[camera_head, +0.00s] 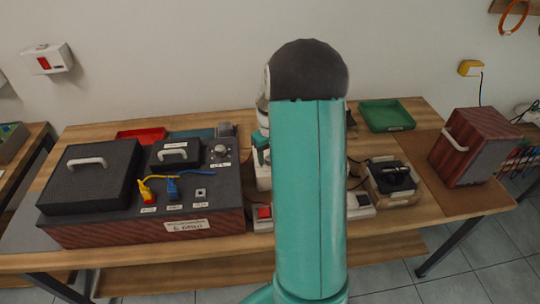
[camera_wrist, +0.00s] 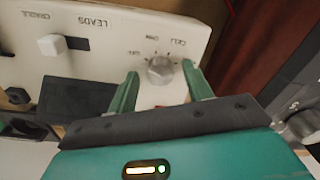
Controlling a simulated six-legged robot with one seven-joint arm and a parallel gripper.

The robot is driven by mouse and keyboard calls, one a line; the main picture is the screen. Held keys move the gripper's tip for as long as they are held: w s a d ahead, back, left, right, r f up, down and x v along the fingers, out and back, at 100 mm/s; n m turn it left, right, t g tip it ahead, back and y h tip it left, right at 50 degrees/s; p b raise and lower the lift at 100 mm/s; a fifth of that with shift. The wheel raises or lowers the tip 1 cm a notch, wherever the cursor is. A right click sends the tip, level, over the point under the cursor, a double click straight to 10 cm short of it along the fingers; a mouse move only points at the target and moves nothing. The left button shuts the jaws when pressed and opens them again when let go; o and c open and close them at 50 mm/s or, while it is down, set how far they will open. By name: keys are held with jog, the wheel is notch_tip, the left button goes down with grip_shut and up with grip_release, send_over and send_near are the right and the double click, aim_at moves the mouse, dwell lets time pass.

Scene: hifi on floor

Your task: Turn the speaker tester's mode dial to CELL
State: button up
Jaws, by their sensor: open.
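The mode dial (camera_wrist: 161,70) is a round grey knob on the tester's off-white panel (camera_wrist: 105,58). In the wrist view the panel lettering is upside down. I cannot tell which mark the dial points to. My gripper (camera_wrist: 160,68) is open, with one green finger on each side of the dial and visible gaps between. Contact does not show. In the head view my arm hides most of the tester; a white part with a red button (camera_head: 263,212) shows beside it.
A black device (camera_head: 392,178), green tray (camera_head: 387,115) and red-brown box (camera_head: 472,147) stand right.

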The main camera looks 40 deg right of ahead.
jog(key=shift+f, duration=0.15)
jog(key=c, duration=1)
